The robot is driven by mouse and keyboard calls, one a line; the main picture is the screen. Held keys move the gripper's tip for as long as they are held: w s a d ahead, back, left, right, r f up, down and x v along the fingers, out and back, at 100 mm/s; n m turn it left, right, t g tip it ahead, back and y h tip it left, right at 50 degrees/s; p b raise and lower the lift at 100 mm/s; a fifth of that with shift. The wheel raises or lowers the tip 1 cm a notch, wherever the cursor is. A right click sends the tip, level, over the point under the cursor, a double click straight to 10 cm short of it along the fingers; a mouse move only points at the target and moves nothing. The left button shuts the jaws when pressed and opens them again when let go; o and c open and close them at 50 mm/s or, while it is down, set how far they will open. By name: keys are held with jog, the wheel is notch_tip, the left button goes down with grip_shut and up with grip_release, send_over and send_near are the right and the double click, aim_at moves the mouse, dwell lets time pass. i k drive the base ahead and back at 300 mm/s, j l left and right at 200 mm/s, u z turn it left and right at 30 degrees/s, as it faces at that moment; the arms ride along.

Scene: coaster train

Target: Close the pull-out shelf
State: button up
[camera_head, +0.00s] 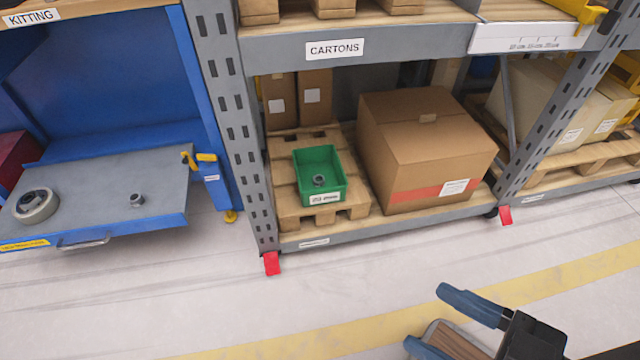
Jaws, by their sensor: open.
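The pull-out shelf (100,195) is a grey board at the left, extended out of the blue kitting cabinet (105,105). It has a metal bar handle (84,243) on its front edge and a yellow label at its left front. A roll of tape (36,205) and a small metal nut (137,200) lie on it. My gripper (447,327) is at the bottom right, over the floor, with its blue-tipped fingers apart. It is open and far to the right of the shelf, touching nothing that I can see.
A grey rack (235,120) marked CARTONS stands right of the cabinet. On its lower level are a green bin (320,177) on a pallet and a large carton (422,150). Red foot guards (271,263) mark its posts. The pale floor (150,300) in front is clear.

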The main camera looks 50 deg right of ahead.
aim_at(93, 190)
jog(key=i+u, duration=0.25)
jog(key=i, duration=1.2)
